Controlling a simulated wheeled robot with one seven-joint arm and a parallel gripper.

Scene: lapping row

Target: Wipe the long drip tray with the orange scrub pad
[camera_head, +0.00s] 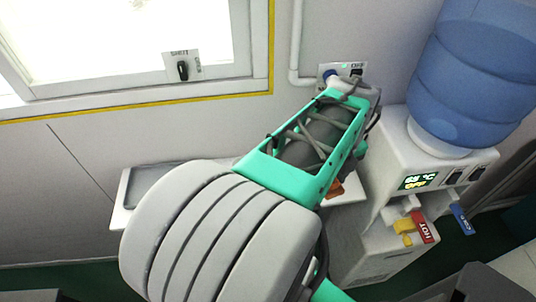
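The long drip tray (126,192) is a shallow grey tray in a pale shelf below the window. Its left end shows, and my arm covers its middle and much of the rest. A small orange patch, seemingly the orange scrub pad (335,189), shows just under the right side of my arm, near the shelf's right end. Most of it is hidden, so I cannot tell whether it lies on the shelf or is held. My gripper is hidden behind my own arm.
A water dispenser (393,176) with a blue bottle (478,75) stands close on the right, its red and blue tap levers sticking out. A wall socket with plugs (342,74) is behind my arm. A window (115,45) is at upper left. A dark object (480,285) is at lower right.

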